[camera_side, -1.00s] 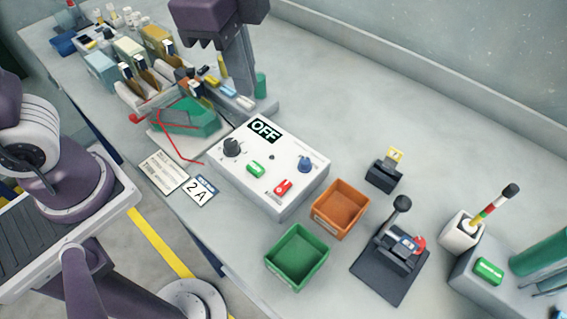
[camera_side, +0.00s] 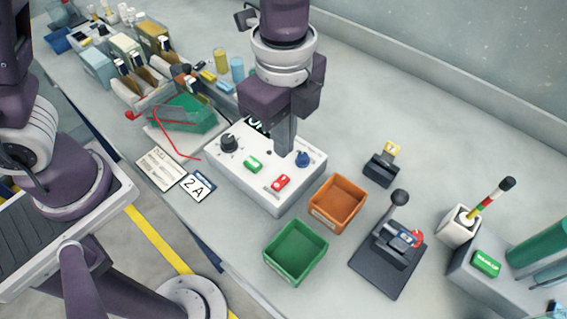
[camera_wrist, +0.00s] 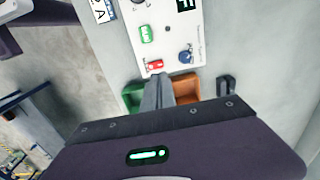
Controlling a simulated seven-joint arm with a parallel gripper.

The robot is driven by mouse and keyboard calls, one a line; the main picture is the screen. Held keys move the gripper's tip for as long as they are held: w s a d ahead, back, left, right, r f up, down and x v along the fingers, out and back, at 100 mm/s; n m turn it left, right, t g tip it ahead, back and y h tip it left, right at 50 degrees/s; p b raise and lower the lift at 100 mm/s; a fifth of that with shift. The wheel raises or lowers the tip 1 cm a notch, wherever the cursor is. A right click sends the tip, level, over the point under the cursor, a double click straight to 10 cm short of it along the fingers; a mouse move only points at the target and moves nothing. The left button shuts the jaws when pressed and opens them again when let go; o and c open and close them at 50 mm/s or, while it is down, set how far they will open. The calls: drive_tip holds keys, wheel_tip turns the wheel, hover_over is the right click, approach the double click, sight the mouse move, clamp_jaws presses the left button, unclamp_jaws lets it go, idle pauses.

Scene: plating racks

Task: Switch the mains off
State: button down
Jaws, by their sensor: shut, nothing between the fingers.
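The white control box (camera_side: 232,182) has a black knob (camera_side: 229,143), a green switch (camera_side: 253,163), a red switch (camera_side: 281,182) and a blue knob (camera_side: 303,159). The wrist view shows the green switch (camera_wrist: 147,33), red switch (camera_wrist: 154,65) and blue knob (camera_wrist: 186,56). Its black display (camera_side: 256,125) is mostly hidden behind my gripper; part of it shows in the wrist view (camera_wrist: 187,4). My gripper (camera_side: 285,152) is shut and empty, pointing down over the box, left of the blue knob in the side view. I cannot tell whether it touches the box.
An orange bin (camera_side: 338,202) and a green bin (camera_side: 296,252) stand right of the box. A black lever unit (camera_side: 388,262) stands beyond them. A card marked 2A (camera_side: 198,187) lies at the front. Racks and bottles crowd the back left.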

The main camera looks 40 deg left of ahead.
sight(284, 177)
wheel_tip(284, 177, down, 7)
drive_tip(key=shift+f, duration=0.15)
idle(0.4)
